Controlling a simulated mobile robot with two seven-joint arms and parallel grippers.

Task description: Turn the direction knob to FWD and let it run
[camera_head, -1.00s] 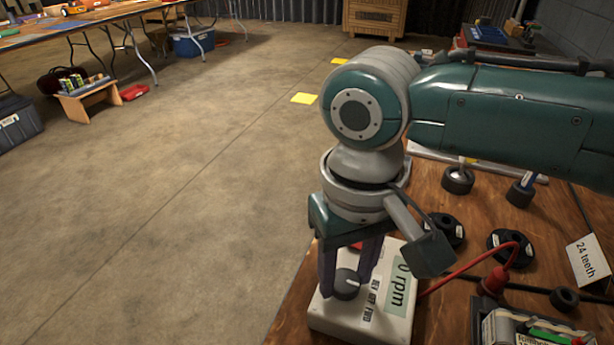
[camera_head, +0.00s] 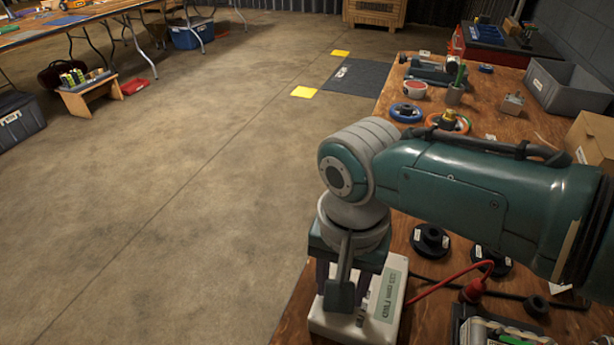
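The controller box (camera_head: 396,322) is pale and sits at the front left edge of the wooden bench. Its greenish display (camera_head: 387,296) shows small text with "rpm" and a second line that seems to read FWD. My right gripper (camera_head: 342,296) points down at the box. A grey part of my wrist hangs in front of its fingers. The direction knob and its pointer are hidden behind it, so I cannot tell the knob's setting or whether the fingers touch it. My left gripper is not in view.
Black round parts (camera_head: 430,240) lie on the bench behind the box. A grey bin (camera_head: 570,88) and a cardboard box (camera_head: 597,140) stand farther back. The floor at left is open.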

